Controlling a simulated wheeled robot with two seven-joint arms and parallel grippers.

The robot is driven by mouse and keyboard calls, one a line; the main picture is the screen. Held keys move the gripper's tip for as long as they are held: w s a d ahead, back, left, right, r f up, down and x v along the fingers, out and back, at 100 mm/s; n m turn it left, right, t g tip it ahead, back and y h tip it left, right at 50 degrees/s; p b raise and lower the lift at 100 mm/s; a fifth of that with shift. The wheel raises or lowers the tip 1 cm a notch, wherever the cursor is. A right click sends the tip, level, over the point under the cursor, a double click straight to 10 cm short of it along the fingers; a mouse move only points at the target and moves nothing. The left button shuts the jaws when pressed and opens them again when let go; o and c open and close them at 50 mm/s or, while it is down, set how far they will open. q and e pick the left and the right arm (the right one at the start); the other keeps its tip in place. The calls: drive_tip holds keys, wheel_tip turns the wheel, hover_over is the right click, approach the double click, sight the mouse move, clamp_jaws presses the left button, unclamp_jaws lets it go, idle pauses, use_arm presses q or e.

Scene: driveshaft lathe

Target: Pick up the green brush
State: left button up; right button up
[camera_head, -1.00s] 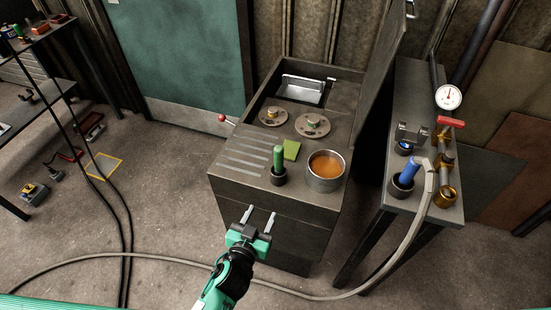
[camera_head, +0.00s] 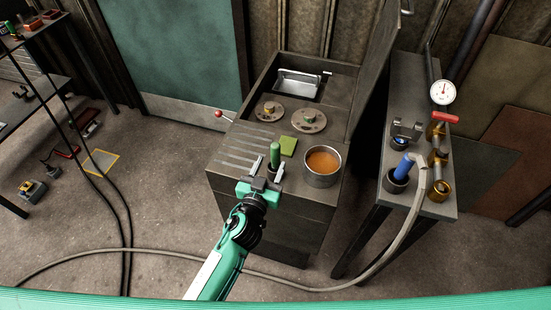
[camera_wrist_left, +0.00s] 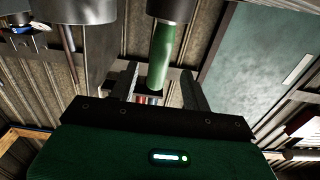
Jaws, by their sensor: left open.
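The green brush (camera_head: 275,153) stands upright with its lower end in a dark cup on the front edge of the cabinet top. In the left wrist view the green handle (camera_wrist_left: 162,55) appears inverted, with its free end in the gap between the fingers. My left gripper (camera_head: 268,167) is open at the cabinet's front edge, close to the brush. Its fingers (camera_wrist_left: 160,88) point toward the brush. I cannot tell whether they touch it. The gripper partly hides the cup in the head view. My right gripper is not in view.
A metal pot of orange liquid (camera_head: 323,162) stands right of the brush, and a green pad (camera_head: 288,145) lies behind it. Two round flanges (camera_head: 309,121) lie farther back. A narrow bench (camera_head: 424,197) at right holds a blue-handled tool (camera_head: 404,165) and a hose.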

sight(274, 157)
use_arm(q)
drive_tip(key=shift+w+d+r, duration=0.15)
drive_tip(key=shift+w+r, duration=0.1)
drive_tip(key=shift+w, duration=0.15)
drive_tip(key=p+x, duration=0.1)
drive_tip(key=x, duration=0.2)
drive_tip(key=shift+w+d, duration=0.15)
drive_tip(key=shift+w, duration=0.05)
drive_tip(key=shift+w+d, duration=0.1)
drive_tip(key=shift+w, duration=0.3)
drive_tip(key=c, duration=1)
drive_tip(key=shift+c, duration=0.2)
drive_tip(key=shift+r+p, duration=0.1)
drive_tip(key=shift+p, duration=0.2)
